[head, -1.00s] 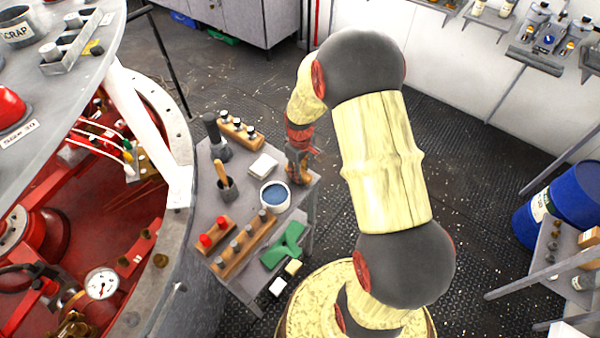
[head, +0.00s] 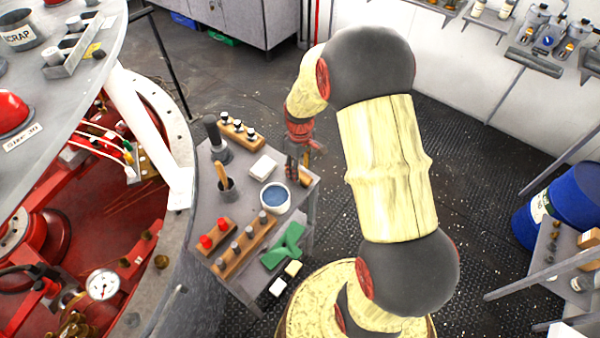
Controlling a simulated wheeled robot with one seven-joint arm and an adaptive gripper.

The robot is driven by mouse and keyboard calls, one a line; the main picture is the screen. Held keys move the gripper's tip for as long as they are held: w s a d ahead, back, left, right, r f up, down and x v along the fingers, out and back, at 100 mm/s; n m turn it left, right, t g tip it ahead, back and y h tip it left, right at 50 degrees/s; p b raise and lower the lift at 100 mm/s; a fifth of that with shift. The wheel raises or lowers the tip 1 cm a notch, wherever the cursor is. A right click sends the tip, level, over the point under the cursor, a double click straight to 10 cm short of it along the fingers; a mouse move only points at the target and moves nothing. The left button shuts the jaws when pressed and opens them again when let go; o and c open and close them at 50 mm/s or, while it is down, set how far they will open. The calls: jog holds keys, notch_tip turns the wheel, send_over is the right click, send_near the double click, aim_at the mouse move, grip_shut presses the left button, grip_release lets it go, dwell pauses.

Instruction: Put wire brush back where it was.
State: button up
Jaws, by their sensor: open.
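A small brown wooden piece (head: 305,177), probably the wire brush, shows at the far right corner of the small grey workbench (head: 240,258). Its bristles cannot be made out. My gripper (head: 293,172) points down at this corner, with its fingers open just left of the brown piece. I cannot tell whether they touch it. A dark cup (head: 228,189) at the bench's left holds an upright wooden-handled tool (head: 221,172).
A tin of blue liquid (head: 275,196), a pale block (head: 263,167), wooden racks (head: 243,248) and a green piece (head: 284,246) crowd the bench. The red machine pit (head: 60,215) lies left. Open floor (head: 470,170) lies right; a blue drum (head: 570,200) stands beyond.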

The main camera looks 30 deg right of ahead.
jog(key=s+a+r+m+t+p, duration=0.1)
jog(key=s+a+r, duration=0.15)
jog(key=r, duration=0.85)
jog(key=s+a+r+t, duration=0.15)
jog(key=a+r, duration=0.25)
jog(key=r, duration=0.8)
jog(key=s+a+r+m+t, duration=0.1)
jog(key=s+a+r, duration=0.3)
jog(key=s, duration=0.3)
jog(key=s+a+r+m+t, duration=0.2)
jog(key=s+a+r, duration=0.2)
jog(key=s, duration=0.4)
jog(key=shift+s+r, duration=0.3)
jog(key=shift+r, duration=0.35)
jog(key=shift+f+b, duration=0.6)
jog(key=shift+f, duration=0.1)
